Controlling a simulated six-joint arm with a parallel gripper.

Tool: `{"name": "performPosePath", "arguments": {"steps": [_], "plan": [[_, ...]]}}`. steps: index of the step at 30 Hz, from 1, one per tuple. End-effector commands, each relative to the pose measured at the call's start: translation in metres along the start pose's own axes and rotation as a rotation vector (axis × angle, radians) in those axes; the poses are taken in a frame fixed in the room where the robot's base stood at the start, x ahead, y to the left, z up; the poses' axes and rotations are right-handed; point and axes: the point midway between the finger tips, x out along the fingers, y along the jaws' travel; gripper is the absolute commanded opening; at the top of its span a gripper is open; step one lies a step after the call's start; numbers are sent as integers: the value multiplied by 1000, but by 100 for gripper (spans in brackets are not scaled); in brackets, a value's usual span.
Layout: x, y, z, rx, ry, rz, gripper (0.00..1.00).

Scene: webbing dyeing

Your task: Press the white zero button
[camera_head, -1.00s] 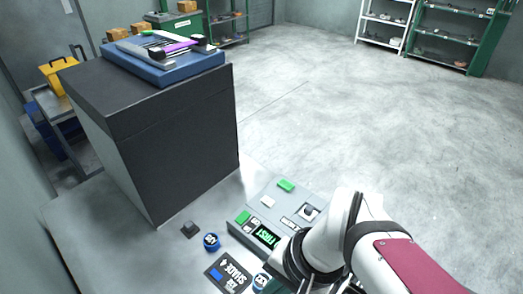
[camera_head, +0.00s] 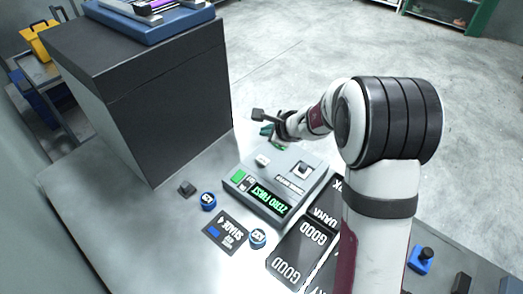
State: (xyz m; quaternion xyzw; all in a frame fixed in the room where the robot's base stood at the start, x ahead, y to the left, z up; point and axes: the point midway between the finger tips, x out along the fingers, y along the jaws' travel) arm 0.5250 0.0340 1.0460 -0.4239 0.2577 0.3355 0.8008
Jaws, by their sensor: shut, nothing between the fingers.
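A grey device (camera_head: 272,184) lies on the light worktop, its lit display (camera_head: 268,204) reading "ZERO FIRST" in green. A raised white button (camera_head: 262,160) sits on its top toward the far edge. A smaller white patch (camera_head: 248,184) shows beside a green button (camera_head: 238,176) near the display; I cannot read a zero label on either white part. My gripper (camera_head: 268,134) is small in the picture, past the far side of the white button and apart from it in the picture. It is shut and empty; its height above the device is unclear.
A tall dark cabinet (camera_head: 140,105) stands at left with a blue tray (camera_head: 150,27) on top. My arm covers the right side.

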Motion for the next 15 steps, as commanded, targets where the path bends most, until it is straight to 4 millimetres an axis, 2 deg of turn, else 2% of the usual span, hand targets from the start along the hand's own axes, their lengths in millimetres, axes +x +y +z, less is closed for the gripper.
{"name": "performPosePath", "arguments": {"steps": [8,15], "plan": [[0,1,0,-2,-1,1,0],[18,14,-13,-1,-1,4,0]]}}
